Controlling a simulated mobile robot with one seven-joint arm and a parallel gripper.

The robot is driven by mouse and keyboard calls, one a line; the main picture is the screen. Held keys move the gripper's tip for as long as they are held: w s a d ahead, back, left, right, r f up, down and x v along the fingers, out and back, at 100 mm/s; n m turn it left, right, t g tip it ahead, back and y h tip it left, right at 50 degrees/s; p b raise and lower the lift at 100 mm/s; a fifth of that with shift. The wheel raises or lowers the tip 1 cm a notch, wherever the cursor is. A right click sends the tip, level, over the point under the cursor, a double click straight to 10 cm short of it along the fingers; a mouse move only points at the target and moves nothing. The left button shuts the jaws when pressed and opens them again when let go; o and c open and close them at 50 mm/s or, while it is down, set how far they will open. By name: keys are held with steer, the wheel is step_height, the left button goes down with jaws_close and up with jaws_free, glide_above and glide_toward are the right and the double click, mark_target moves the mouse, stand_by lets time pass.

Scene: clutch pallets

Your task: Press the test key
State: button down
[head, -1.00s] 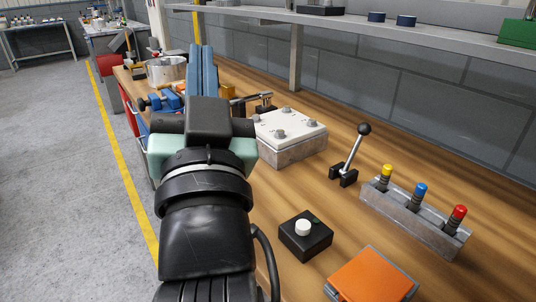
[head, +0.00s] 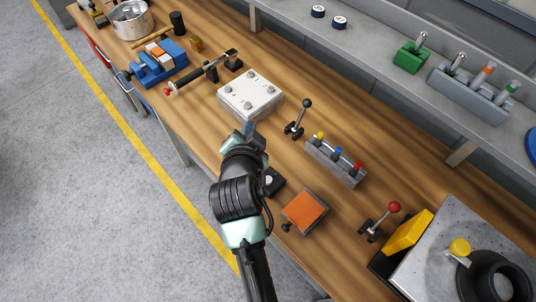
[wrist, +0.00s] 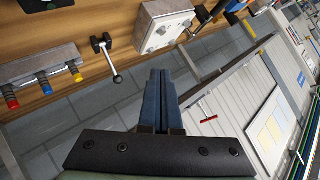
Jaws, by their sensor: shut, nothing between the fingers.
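My gripper (head: 248,129) is shut and empty, with blue fingers. In the head view it is in front of the near edge of the white-topped box. In the wrist view its fingers (wrist: 161,100) lie together and point away from the camera. A small black box (head: 276,184) with a white round button (head: 268,180) sits on the bench, just right of my arm, which partly hides it. It looks like the test key, but no label can be read. My fingertips are apart from the button. A black piece with green (wrist: 42,4), probably this box, is cut off in the wrist view.
The white-topped box (head: 250,92) stands beyond my gripper. A black-knobbed lever (head: 298,120), a block with yellow, blue and red plungers (head: 337,161) and an orange pad (head: 305,211) are to the right. A red-knobbed lever (head: 380,220) is farther right. A shelf (head: 380,65) runs behind.

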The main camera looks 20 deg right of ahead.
mark_target(268, 180)
steer(key=s+d+f+m+g+p, duration=0.1)
steer(key=s+m+g+p, duration=0.1)
steer(key=s+p, duration=0.4)
steer(key=shift+s+f+g+p, duration=0.25)
steer(key=shift+s+g+p, duration=0.05)
steer(key=shift+g+p, duration=0.35)
steer(key=shift+f, duration=0.1)
step_height(268, 180, down, 9)
steer(key=b, duration=0.7)
steer(key=shift+r, duration=0.2)
steer(key=shift+f+b, duration=0.15)
steer(key=shift+b, duration=0.2)
stand_by(0.8)
steer(key=shift+f, duration=0.25)
